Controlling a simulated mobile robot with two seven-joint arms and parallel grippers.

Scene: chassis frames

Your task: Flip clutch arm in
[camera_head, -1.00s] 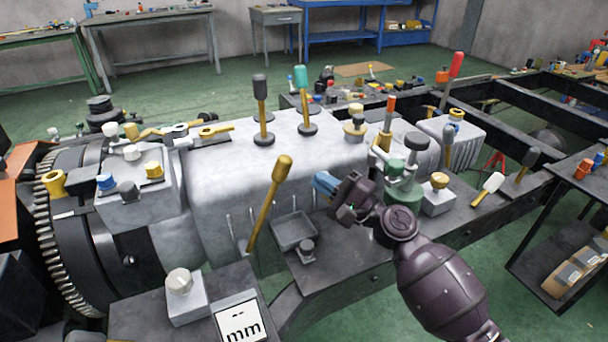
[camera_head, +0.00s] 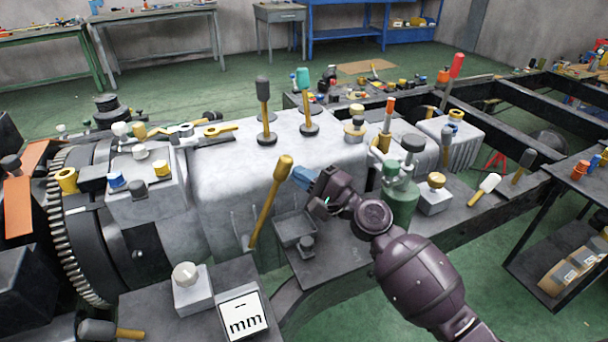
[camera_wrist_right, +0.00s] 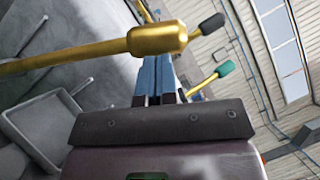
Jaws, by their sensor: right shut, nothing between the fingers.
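A brass-coloured lever with a thick knob, which I take to be the clutch arm (camera_head: 267,207), rises from the side of the grey gearbox housing (camera_head: 220,185) and leans right at its top. My right gripper (camera_head: 302,177) is just right of the lever's knob, its blue fingers shut and empty. In the right wrist view the lever (camera_wrist_right: 157,39) crosses in front of the shut blue fingers (camera_wrist_right: 157,75). I cannot tell whether they touch. My left gripper is not in view.
Two upright levers, one black-topped (camera_head: 264,100) and one green-topped (camera_head: 305,95), stand on the housing. A green bottle-like part (camera_head: 400,195) stands close to my right arm. A "mm" display (camera_head: 243,314) sits in front.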

